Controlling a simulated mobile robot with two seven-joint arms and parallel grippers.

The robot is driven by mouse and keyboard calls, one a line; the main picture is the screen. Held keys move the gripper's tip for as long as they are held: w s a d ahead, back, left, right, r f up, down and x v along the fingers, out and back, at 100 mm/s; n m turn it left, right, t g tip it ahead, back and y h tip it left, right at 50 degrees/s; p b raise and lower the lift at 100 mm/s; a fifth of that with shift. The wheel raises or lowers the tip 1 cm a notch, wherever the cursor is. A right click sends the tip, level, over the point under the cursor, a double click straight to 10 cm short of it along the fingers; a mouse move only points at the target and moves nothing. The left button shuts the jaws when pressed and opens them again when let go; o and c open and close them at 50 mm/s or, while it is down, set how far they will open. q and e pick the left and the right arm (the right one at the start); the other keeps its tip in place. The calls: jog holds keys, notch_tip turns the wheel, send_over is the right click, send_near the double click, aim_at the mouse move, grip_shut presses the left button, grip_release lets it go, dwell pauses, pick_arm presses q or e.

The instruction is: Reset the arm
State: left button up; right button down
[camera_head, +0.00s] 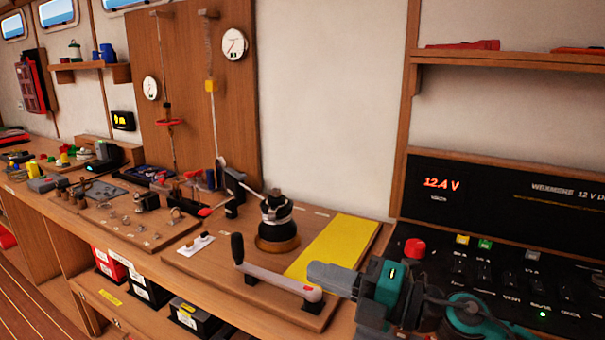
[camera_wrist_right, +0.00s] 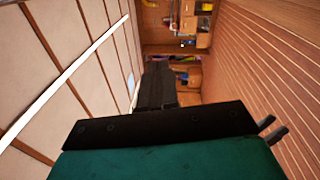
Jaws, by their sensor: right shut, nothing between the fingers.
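My right gripper (camera_head: 318,274) is in the lower right of the head view, on the end of my teal and grey arm. Its grey fingers are together and hold nothing. It is over the front right of the wooden board, near the end of a grey crank handle (camera_head: 270,278) with a black grip. I cannot tell whether it touches the handle. In the right wrist view the dark closed fingers (camera_wrist_right: 158,85) point along the room, with nothing between them. My left gripper is not in view.
A winch (camera_head: 278,222) stands on the wooden board (camera_head: 205,272) beside a yellow panel (camera_head: 335,245). A switch panel (camera_head: 480,275) with a red knob (camera_head: 415,248) lies to the right. Tools crowd the bench's left. Open floor (camera_wrist_right: 265,70) shows in the wrist view.

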jog(key=s+d+f+m+t+h, duration=0.1)
jog(key=d+f+m+t+h, duration=0.15)
jog(key=d+m+h, duration=0.4)
jog(key=s+d+f+m+t+h, duration=0.15)
jog(key=f+m+h, duration=0.25)
jog(key=m, duration=0.6)
jog(key=s+d+f+m+t+h, duration=0.1)
jog(key=d+f+m+t+h, duration=0.3)
jog(key=m, duration=0.5)
jog(key=s+d+f+m+g+h, duration=0.1)
jog(key=s+d+f+m+g, duration=0.1)
jog(key=s+f+g, duration=0.35)
jog(key=s+d+f+m+g, duration=0.1)
jog(key=s+f+g, duration=0.15)
jog(key=s, duration=0.65)
jog(key=s+d+f+m+g+h, duration=0.1)
jog(key=s+d+f+m+g, duration=0.1)
jog(key=s+f+g, duration=0.4)
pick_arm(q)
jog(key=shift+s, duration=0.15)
pick_arm(e)
jog(key=w+a+f+t+y, duration=0.1)
jog(key=w+a+f+t, duration=0.2)
jog(key=w+f+t, duration=0.3)
jog(key=f+t, duration=0.1)
jog(key=t, duration=0.1)
jog(key=shift+w+t+y, duration=0.3)
jog(key=shift+w+y, duration=0.05)
jog(key=shift+w, duration=0.05)
